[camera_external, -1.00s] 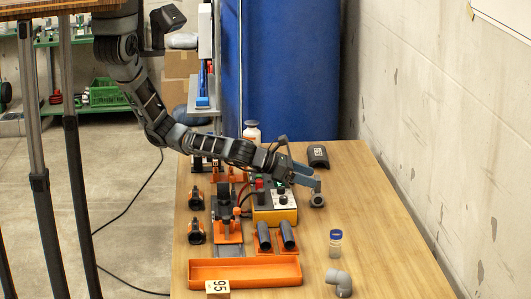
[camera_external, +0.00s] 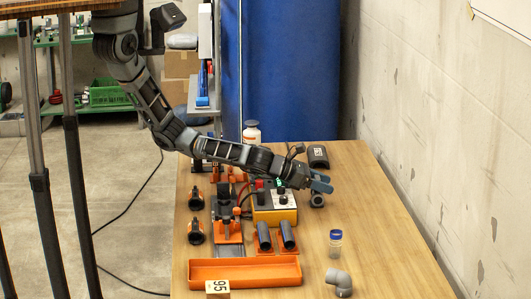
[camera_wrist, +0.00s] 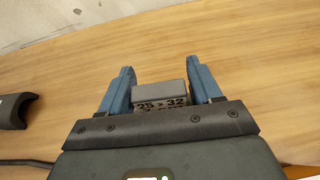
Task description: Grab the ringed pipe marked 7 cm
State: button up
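Two dark pipe pieces (camera_external: 264,236) (camera_external: 287,234) stand tilted in orange holders in the external view. No 7 cm mark or ring can be read on them at this size. My gripper (camera_external: 320,187) is away from them, to the upper right, over a small grey fitting (camera_external: 317,201). In the wrist view my gripper (camera_wrist: 160,76) has its two blue fingers apart. A grey block (camera_wrist: 172,95) with a label reading "25 > 32" shows between them, its lower part hidden by my palm. I cannot tell whether the fingers touch it.
An orange tray (camera_external: 245,284) with a "95" tag (camera_external: 217,288) lies at the front. A grey elbow (camera_external: 341,281) and a blue-capped jar (camera_external: 336,244) stand to its right. A yellow control box (camera_external: 274,216) is left of my gripper. A dark half-shell (camera_external: 318,156) lies behind. The right table side is clear.

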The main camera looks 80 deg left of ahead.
jog(key=c, duration=0.7)
jog(key=shift+c, duration=0.2)
